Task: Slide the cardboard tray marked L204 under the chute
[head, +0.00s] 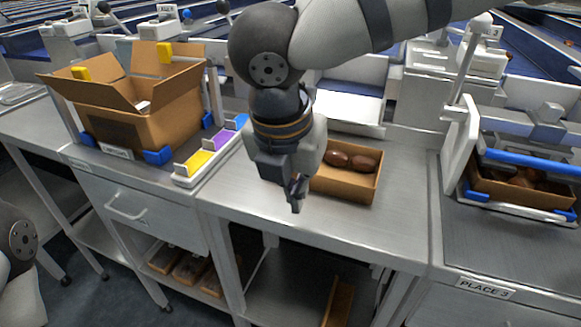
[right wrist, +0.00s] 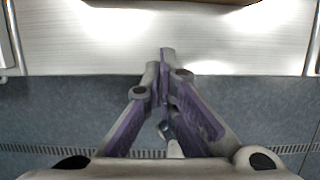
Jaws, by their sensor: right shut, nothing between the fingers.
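A brown cardboard tray (head: 345,190) holding a few large dark dates stands on the middle steel table, in front of a white chute (head: 343,108). No L204 mark can be read on it. My right gripper (head: 297,203) points down near the table's front edge, in front and to the left of the tray, and hides its left part. Its fingers (right wrist: 164,58) are together and empty in the right wrist view, where a strip of brown cardboard (right wrist: 180,3) shows at the top edge. My left gripper is out of view.
An open cardboard box (head: 150,120) stands on the left table, beside a holder with yellow and purple blocks (head: 205,158). Another date tray (head: 520,190) sits in a blue-railed frame at the right place, labelled PLACE 3. The table's front strip is clear.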

